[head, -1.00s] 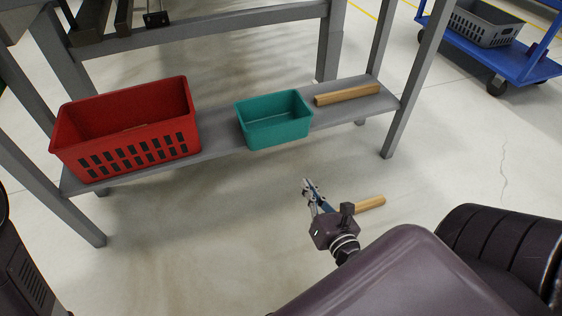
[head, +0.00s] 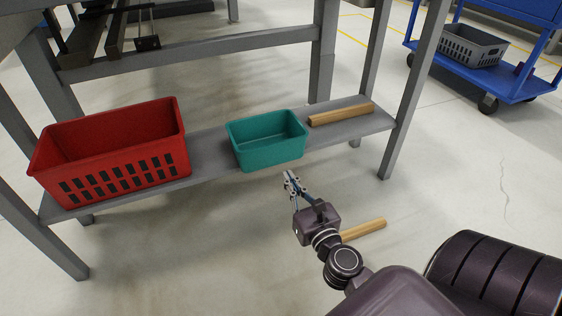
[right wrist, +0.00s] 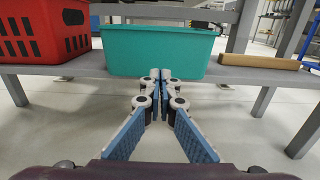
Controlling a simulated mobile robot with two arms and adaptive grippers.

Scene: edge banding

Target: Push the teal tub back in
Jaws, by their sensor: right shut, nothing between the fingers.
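The teal tub (head: 268,150) sits on the grey lower shelf (head: 210,155) of the bench, its front overhanging the shelf's front edge. It is upright and looks empty. In the right wrist view the tub (right wrist: 150,50) fills the upper middle, straight ahead of the fingers. My right gripper (head: 289,176) is shut and empty, just in front of and slightly below the tub's front wall. In the right wrist view its fingertips (right wrist: 161,75) are together before the tub's lower front; whether they touch it I cannot tell. My left gripper is not in view.
A red basket (head: 115,160) stands left of the tub on the shelf. A wooden piece (head: 342,113) lies on the shelf to the right. Another wooden piece (head: 363,230) lies on the floor. Bench legs (head: 410,110) stand at the sides. A blue cart (head: 490,75) holds a grey crate (head: 470,45).

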